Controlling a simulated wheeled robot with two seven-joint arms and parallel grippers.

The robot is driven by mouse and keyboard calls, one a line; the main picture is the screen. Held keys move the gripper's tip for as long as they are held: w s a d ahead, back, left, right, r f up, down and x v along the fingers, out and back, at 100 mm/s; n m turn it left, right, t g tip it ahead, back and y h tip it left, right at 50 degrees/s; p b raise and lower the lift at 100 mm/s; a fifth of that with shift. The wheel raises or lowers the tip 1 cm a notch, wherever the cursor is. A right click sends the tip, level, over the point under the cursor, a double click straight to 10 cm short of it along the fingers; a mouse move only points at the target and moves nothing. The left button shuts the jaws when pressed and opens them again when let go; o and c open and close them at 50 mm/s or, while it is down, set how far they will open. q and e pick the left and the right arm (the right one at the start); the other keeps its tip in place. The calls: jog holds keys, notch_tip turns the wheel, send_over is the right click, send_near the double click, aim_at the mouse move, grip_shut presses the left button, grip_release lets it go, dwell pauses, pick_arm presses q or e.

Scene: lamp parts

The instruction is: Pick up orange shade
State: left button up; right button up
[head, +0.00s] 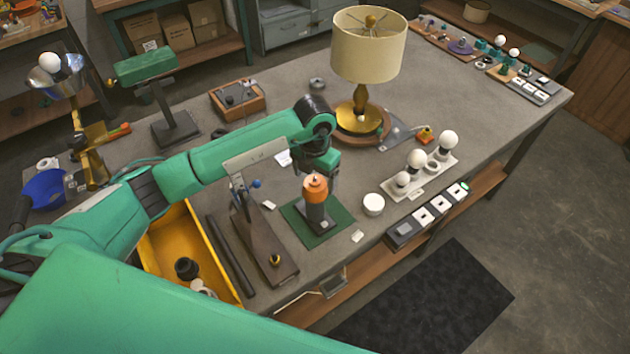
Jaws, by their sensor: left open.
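The small orange shade (315,188) sits on top of a dark upright stand on a green mat (332,229), near the middle of the bench. My left gripper (322,174) points down just above and behind the shade's top, with its jaws open. The fingers are dark and small here, and I cannot tell whether they straddle the shade or touch it. My right gripper is not in view.
A large cream-shaded lamp (368,52) stands behind my left wrist. A brown board with a small upright rig (262,240) is left of the mat. A white round piece (373,204) and a bulb tray (421,176) are right. A yellow bin (190,238) is front left.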

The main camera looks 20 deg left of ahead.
aim_at(315, 180)
pick_arm(q)
jog(key=shift+f+p, duration=0.55)
jog(key=shift+f, duration=1.05)
jog(key=c, duration=1.1)
jog(key=shift+w+r, duration=0.1)
